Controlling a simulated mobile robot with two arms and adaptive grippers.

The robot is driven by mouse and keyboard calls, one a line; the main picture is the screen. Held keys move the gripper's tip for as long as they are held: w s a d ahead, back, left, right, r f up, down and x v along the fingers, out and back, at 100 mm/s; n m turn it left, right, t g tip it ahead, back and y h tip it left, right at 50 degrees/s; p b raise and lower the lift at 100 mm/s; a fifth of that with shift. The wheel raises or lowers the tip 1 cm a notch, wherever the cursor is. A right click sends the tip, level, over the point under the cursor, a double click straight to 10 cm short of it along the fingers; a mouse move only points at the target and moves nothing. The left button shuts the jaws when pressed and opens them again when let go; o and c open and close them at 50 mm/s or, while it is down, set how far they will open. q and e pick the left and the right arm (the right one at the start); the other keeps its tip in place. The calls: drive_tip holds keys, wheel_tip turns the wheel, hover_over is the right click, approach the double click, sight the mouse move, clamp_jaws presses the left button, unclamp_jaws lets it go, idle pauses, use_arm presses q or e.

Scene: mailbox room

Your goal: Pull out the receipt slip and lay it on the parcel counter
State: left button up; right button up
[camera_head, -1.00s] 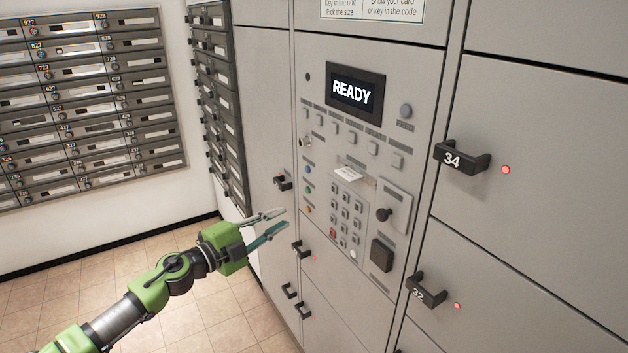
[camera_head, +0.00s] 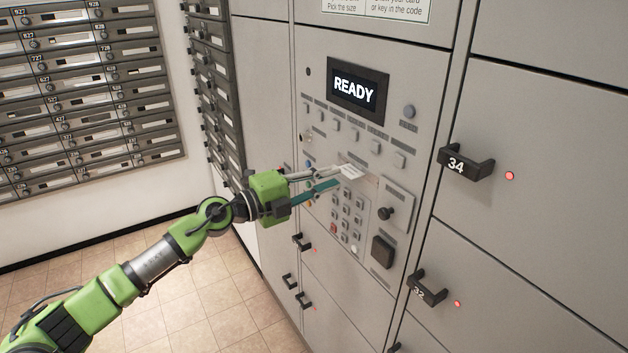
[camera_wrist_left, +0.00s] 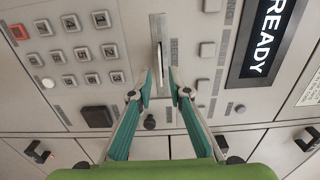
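The receipt slip (camera_head: 351,171) is a small white paper sticking out of a slot in the grey locker panel, above the keypad. In the left wrist view the slip (camera_wrist_left: 160,68) shows nearly edge-on as a thin strip. My left gripper (camera_head: 338,177) is at the slip, its fingertips close to the panel. In the left wrist view the left gripper (camera_wrist_left: 160,78) is open, with one finger on each side of the slip and gaps visible. My right gripper is not in view. The parcel counter is not in view.
The keypad (camera_head: 347,212) lies just below the slip. A READY screen (camera_head: 355,91) is above, and a black knob (camera_head: 386,213) is to the right. Locker handles, such as handle 34 (camera_head: 464,163), stick out. Mailboxes (camera_head: 85,90) line the left wall above open tiled floor.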

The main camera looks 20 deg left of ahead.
use_arm(q)
drive_tip(key=shift+p+x, duration=0.9)
drive_tip(key=shift+x, duration=1.75)
clamp_jaws()
drive_tip(key=shift+s, duration=0.1)
drive_tip(key=shift+v, duration=1.45)
drive_tip(key=b, duration=0.1)
approach(346, 172)
drive_tip(key=shift+w+d+f, duration=0.1)
drive_tip(key=shift+w+d, duration=0.2)
